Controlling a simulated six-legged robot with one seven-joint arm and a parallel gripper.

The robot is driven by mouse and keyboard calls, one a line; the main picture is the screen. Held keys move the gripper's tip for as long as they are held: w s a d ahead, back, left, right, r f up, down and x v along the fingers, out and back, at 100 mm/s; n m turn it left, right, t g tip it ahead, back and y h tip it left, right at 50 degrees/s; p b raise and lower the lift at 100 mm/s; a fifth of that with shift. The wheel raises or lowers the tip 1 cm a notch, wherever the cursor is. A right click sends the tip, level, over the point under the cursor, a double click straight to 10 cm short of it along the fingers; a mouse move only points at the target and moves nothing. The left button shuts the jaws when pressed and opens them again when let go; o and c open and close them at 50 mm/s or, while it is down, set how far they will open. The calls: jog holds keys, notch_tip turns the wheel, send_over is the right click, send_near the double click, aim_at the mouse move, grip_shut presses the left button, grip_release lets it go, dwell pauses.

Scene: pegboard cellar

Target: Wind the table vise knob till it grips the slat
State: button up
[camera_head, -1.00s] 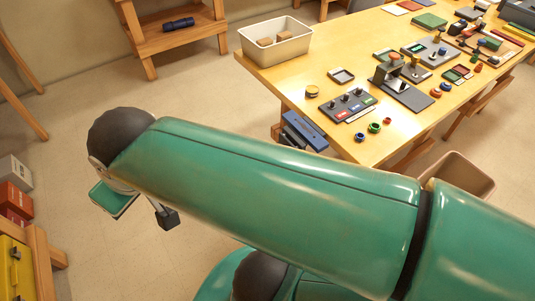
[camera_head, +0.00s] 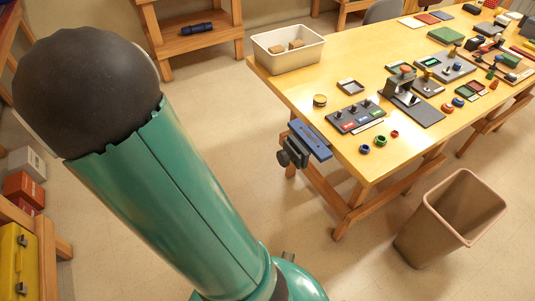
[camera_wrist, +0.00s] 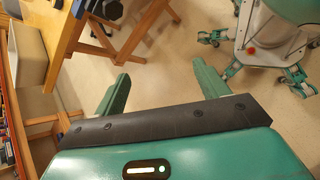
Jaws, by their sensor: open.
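The table vise (camera_head: 311,140) is a blue block at the near left edge of the wooden table in the head view. Its dark knob (camera_head: 293,153) sticks out toward the lower left, clear of my arm. I cannot make out a separate slat in the vise. In the wrist view my gripper (camera_wrist: 160,68) has its two green fingers wide apart, with only bare floor showing between them. It touches neither the vise nor the knob. In the head view my gripper does not show.
The wooden table (camera_head: 345,110) carries a switch panel (camera_head: 354,117), several small rings and a cream bin (camera_head: 288,62). A brown waste bin (camera_head: 450,215) stands on the floor at right. A wooden shelf (camera_head: 195,42) stands behind. Floor left of the vise is clear.

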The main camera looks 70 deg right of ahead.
aim_at(280, 160)
jog(key=s+d+f+n+g+h, duration=0.3)
jog(key=s+d+f+n+h, duration=0.1)
jog(key=d+f, duration=0.25)
jog(key=s+d+f+n+g+h, duration=0.2)
jog(key=s+d+f+n+h, duration=0.1)
jog(key=s+d+f, duration=0.4)
jog(key=x, duration=0.4)
jog(key=w+d+r+x, duration=0.1)
jog(key=x, duration=0.7)
jog(key=shift+w+d+r, duration=0.15)
jog(key=shift+d+r, duration=0.1)
jog(key=shift+d, duration=0.3)
jog(key=c, duration=1)
